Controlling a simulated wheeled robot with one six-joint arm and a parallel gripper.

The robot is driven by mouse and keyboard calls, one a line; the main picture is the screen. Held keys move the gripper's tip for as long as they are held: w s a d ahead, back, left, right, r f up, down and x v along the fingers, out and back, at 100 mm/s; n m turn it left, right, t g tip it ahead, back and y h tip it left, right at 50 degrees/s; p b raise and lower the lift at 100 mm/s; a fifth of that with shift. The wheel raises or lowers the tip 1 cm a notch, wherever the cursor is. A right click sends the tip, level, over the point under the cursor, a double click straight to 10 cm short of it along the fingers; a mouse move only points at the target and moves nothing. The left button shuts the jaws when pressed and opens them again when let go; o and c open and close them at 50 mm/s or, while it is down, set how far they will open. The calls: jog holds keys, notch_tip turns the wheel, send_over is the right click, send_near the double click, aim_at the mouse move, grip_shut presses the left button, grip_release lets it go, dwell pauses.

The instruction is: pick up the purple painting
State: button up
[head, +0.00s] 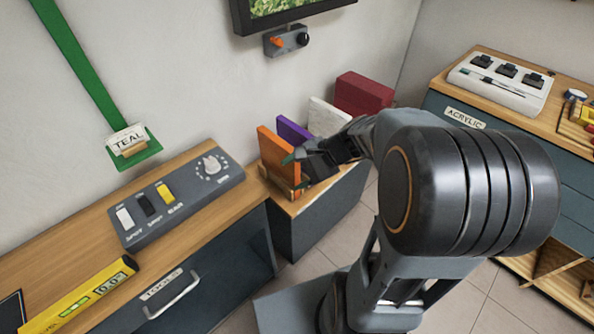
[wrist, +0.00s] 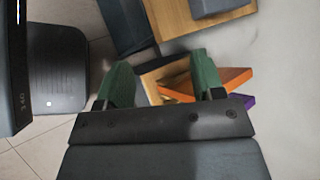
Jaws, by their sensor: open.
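The purple painting (head: 291,131) stands in a row on a low wooden-topped cabinet, between an orange panel (head: 273,152) and a white one. Only its upper part shows in the head view; the orange panel and my arm hide the rest. My gripper (head: 296,168) is open beside the orange panel, in front of the row. In the wrist view my gripper's green fingers (wrist: 163,80) are spread apart with nothing visibly held. The orange panel lies by the right finger, and a purple sliver (wrist: 243,102) of the painting shows beyond it, outside the fingers.
The white panel (head: 325,117) and a dark red block (head: 362,92) stand farther along the row. A wooden counter (head: 196,152) with a grey switch box (head: 180,199) is at left. A wall-mounted screen hangs above. A teal cabinet (head: 565,152) stands right, with tiled floor between.

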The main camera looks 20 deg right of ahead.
jog(key=w+d+f+m+t+h+b, duration=0.1)
jog(key=w+d+f+m+t+b, duration=0.5)
jog(key=d+f+m, duration=0.4)
jog(key=w+d+f+m+t+b, duration=0.4)
jog(key=d+f+m+t+b, duration=0.4)
jog(key=f, duration=0.5)
jog(key=d+f+b+x, duration=0.1)
jog(key=b+x, duration=0.2)
jog(key=x, duration=1)
jog(key=shift+w+a+g+h+b, duration=0.15)
jog(key=shift+w+g+h+b, duration=0.15)
jog(key=shift+w+g+b, duration=0.15)
grip_shut()
